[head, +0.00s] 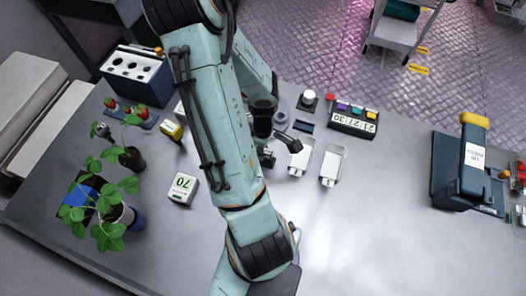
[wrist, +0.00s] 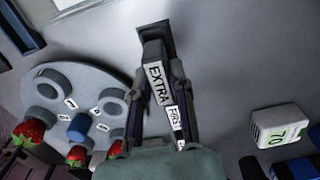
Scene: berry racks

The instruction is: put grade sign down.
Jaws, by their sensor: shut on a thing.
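The grade sign (wrist: 157,82) is a dark piece with white labels reading "EXTRA" and "FIRST". In the wrist view it sits between the two dark fingers of my gripper (wrist: 156,100), which is shut on it. The sign's lower part is hidden by the gripper. In the head view my arm covers most of the gripper and I cannot make out the sign clearly. I cannot tell whether the sign touches the table.
A grey round holder (wrist: 75,85) with strawberries stands left of the sign in the wrist view. The front right table (head: 380,235) is clear.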

